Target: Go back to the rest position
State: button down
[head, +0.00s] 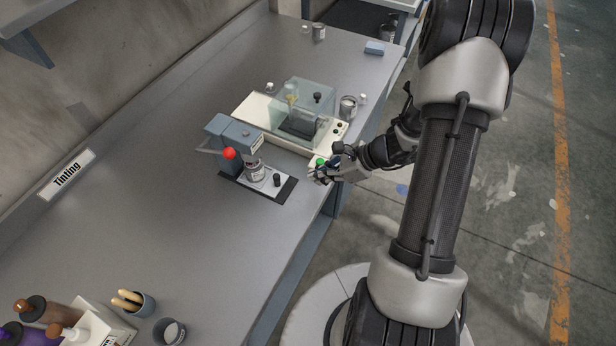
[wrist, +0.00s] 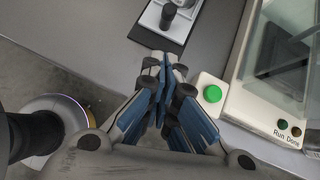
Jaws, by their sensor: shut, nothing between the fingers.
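My gripper (head: 322,175) is at the front edge of the grey bench (head: 165,200), beside a green push button (head: 320,161). In the wrist view my gripper (wrist: 163,62) is shut and empty. The green button (wrist: 212,94) on its white base is just right of the fingers there, apart from them in the picture. My arm reaches in from the right side of the head view.
A clear-covered machine (head: 305,100) stands behind the button. A blue-grey press with a red knob (head: 229,153) holds a can (head: 255,168). Bottles (head: 55,312) and a cup (head: 140,305) stand at the near left. Open floor (head: 500,200) lies right of the bench.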

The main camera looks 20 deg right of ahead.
jog(key=v, duration=0.4)
jog(key=shift+p, duration=0.4)
jog(key=shift+r, duration=0.1)
jog(key=s+a+r+n+g+h, duration=0.1)
jog(key=s+a+r+n+g, duration=0.3)
jog(key=a+r+n, duration=0.75)
jog(key=s+r+n+t+h+b, duration=0.1)
jog(key=s+r+n+t+h, duration=0.2)
jog(key=s+r+n, duration=0.9)
jog(key=s+n+h, duration=0.1)
jog(key=n+h, duration=0.1)
jog(key=h, duration=0.1)
jog(key=shift+s+a+r+b, duration=0.15)
jog(key=shift+a+r+b, duration=0.15)
jog(key=shift+r, duration=0.1)
